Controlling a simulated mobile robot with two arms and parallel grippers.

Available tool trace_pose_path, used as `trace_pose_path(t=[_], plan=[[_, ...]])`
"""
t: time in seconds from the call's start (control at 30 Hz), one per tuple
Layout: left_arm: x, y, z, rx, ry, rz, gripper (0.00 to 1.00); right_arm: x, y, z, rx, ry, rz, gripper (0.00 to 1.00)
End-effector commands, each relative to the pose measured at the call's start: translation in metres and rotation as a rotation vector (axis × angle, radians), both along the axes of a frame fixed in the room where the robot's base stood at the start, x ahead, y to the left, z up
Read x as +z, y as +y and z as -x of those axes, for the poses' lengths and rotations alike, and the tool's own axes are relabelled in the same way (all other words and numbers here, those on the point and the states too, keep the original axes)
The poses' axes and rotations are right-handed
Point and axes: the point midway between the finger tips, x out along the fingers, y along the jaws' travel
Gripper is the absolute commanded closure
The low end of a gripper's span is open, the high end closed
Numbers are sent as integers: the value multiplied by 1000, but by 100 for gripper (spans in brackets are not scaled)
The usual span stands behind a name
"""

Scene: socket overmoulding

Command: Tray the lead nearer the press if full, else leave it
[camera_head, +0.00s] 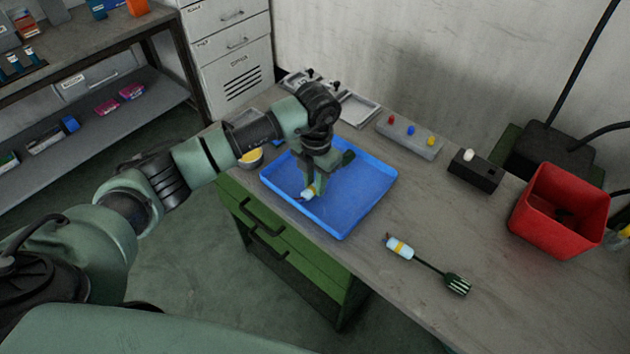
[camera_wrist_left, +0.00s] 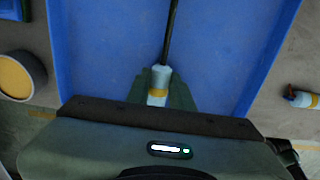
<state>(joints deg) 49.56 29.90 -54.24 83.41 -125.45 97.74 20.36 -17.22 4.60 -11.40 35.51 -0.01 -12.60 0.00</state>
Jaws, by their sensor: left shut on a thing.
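My left gripper (camera_head: 313,186) is shut on a lead over the blue tray (camera_head: 345,226). The held lead (camera_head: 309,192) has a pale blue body. In the left wrist view, the held lead (camera_wrist_left: 161,78) shows a yellow band between the fingers (camera_wrist_left: 160,92), and its dark cable runs up over the tray (camera_wrist_left: 105,45). Its far end is out of that view. I cannot tell whether it touches the tray floor. A second lead (camera_head: 400,247) lies on the bench right of the tray, with a yellow band, black cable and dark ribbed end (camera_head: 457,285). My right gripper is not in view.
A red bin (camera_head: 560,210) stands at the right. A black box with a white knob (camera_head: 473,172) and a grey block with red, blue and yellow knobs (camera_head: 409,138) stand behind the tray. A yellow-topped pot (camera_head: 250,157) is left. The bench between tray and bin is mostly clear.

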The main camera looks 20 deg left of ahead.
Motion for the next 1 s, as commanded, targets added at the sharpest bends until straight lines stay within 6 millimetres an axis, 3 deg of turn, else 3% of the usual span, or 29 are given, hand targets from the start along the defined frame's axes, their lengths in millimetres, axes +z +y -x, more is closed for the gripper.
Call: trace_pose_path(t=[0.47,0.5,0.57,0.87,1.0], plan=[[0,0,0,0,-1,0,100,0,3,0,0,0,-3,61],[0,0,0,0,-1,0,67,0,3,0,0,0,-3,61],[0,0,0,0,-1,0,53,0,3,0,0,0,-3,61],[0,0,0,0,0,0,53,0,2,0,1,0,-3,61],[10,0,-1,-1,-4,1,53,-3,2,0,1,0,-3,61]])
